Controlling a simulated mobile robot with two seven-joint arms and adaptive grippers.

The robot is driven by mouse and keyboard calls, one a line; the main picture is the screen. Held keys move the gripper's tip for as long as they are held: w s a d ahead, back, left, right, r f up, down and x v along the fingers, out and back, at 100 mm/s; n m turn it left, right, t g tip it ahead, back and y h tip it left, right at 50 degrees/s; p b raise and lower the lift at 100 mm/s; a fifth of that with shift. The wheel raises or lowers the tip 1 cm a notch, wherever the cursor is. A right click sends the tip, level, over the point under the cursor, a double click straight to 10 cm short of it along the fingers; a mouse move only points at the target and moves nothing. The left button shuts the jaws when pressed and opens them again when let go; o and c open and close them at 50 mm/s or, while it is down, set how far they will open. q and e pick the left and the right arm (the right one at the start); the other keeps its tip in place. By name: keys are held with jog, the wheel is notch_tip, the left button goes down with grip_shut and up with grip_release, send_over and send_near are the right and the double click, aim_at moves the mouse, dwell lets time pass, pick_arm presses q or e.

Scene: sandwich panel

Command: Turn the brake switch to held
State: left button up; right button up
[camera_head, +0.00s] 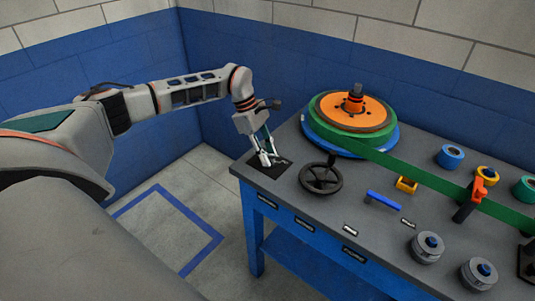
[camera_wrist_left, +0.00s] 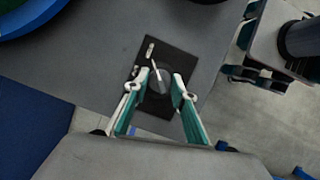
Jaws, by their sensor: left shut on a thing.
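The brake switch is a small round knob with a light pointer (camera_wrist_left: 157,76), set on a black square plate (camera_wrist_left: 180,57) in the left wrist view. In the head view the black plate (camera_head: 271,174) lies at the table's left corner. My left gripper (camera_head: 268,159) points down over the plate and hides most of the knob there. In the left wrist view the fingers of my left gripper (camera_wrist_left: 160,82) sit on either side of the knob, shut on it. The pointer is tilted toward the upper left in that view. My right gripper is not in view.
A black handwheel (camera_head: 320,179) stands just right of the plate. Behind it is a large reel (camera_head: 350,112) with a green band (camera_head: 425,177) running right. A blue lever (camera_head: 383,200), tape rolls (camera_head: 450,156) and grey knobs (camera_head: 427,247) occupy the table's right side.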

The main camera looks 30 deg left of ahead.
pick_arm(q)
jog(key=o, duration=1.1)
jog(key=v, duration=1.2)
